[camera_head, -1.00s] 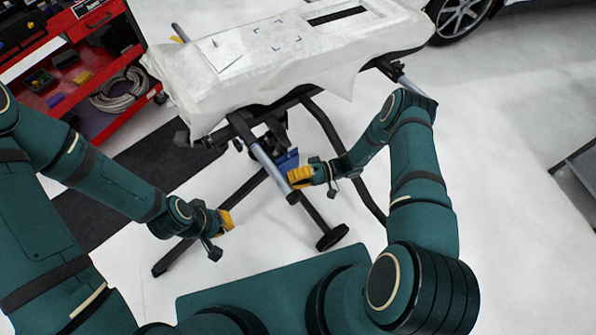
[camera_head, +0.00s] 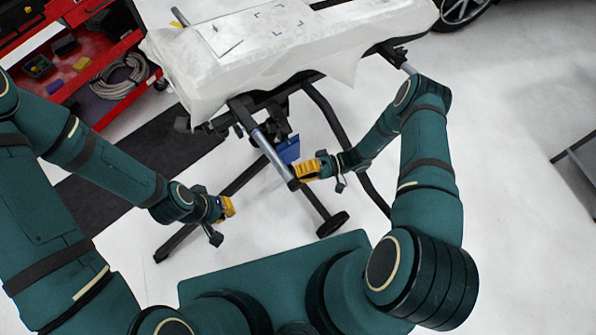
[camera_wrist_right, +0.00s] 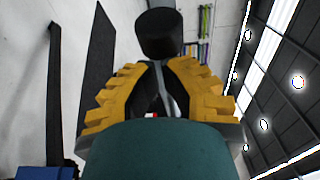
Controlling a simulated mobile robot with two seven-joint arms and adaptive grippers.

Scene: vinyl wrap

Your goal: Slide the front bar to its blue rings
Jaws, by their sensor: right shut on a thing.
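The front bar (camera_head: 266,147) is a silver-grey tube with a black end, sloping out from under the white-covered panel toward me. My right gripper (camera_head: 304,169) has yellow fingers at the bar's outer end, from its right side. In the right wrist view its fingers (camera_wrist_right: 160,73) are drawn together, with the bar's black end (camera_wrist_right: 158,34) at their tips; the exact contact is partly hidden. My left gripper (camera_head: 231,206) hangs left of the bar, apart from it, and its finger gap is unclear. I cannot make out blue rings on the bar.
The covered panel (camera_head: 290,55) rests on a dark stand with spread legs and a black wheel (camera_head: 332,223). A blue part (camera_head: 288,148) sits just right of the bar. A red tool cart (camera_head: 110,55) stands back left. The floor to the right is mostly clear.

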